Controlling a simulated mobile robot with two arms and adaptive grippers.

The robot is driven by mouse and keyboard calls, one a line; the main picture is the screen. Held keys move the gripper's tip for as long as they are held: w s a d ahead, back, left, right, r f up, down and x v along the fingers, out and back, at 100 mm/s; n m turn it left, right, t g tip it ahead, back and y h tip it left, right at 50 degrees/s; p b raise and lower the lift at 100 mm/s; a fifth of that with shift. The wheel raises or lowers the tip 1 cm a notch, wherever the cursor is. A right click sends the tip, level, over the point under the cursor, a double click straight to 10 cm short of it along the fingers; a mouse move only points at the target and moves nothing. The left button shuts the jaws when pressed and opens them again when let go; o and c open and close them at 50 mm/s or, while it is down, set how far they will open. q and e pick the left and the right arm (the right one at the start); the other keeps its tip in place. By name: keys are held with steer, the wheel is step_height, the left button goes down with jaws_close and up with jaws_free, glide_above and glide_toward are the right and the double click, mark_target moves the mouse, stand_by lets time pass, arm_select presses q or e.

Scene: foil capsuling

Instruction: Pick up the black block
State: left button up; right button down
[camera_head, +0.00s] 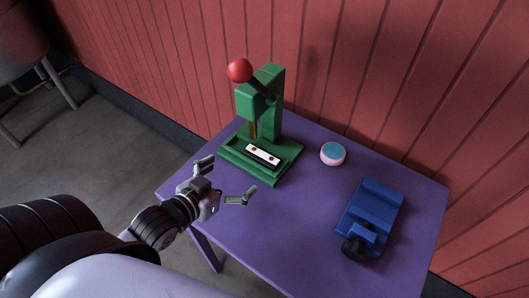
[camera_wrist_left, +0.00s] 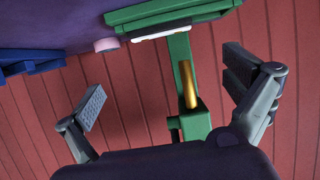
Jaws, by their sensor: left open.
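I cannot make out a separate black block in either view. The nearest dark thing is a black rounded part (camera_head: 355,249) at the front of the blue vise (camera_head: 372,207); I cannot tell if it is a block. My left gripper (camera_head: 222,180) is open and empty, above the left part of the purple table and in front of the green press (camera_head: 272,98). In the left wrist view its fingers (camera_wrist_left: 165,92) are spread wide with nothing between them in grasp; the press shows beyond them. My right gripper is not in view.
The press has a red ball (camera_head: 239,70) on a dark lever and a white strip (camera_head: 263,155) on its base. A pink and blue round thing (camera_head: 333,153) sits between press and vise. The purple table (camera_head: 270,235) is bare at its front. A red wall (camera_head: 370,70) stands behind.

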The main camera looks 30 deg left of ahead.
arm_select(q)
steer(key=p, duration=0.1)
glide_toward(263, 153)
steer(key=x, duration=0.3)
steer(key=shift+w+d+p, duration=0.15)
steer(key=shift+w+p, duration=0.15)
steer(key=shift+p, duration=0.05)
steer(key=shift+w, duration=0.15)
steer(key=shift+w+f, duration=0.1)
steer(key=shift+w, duration=0.1)
steer(key=shift+p+x, duration=0.9)
steer(key=shift+x, duration=1.5)
steer(key=shift+s, duration=0.1)
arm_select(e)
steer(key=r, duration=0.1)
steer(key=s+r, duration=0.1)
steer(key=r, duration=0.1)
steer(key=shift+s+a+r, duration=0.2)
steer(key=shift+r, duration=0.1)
arm_select(q)
steer(key=shift+c, duration=0.2)
steer(key=shift+c, duration=0.6)
steer(key=c, duration=0.8)
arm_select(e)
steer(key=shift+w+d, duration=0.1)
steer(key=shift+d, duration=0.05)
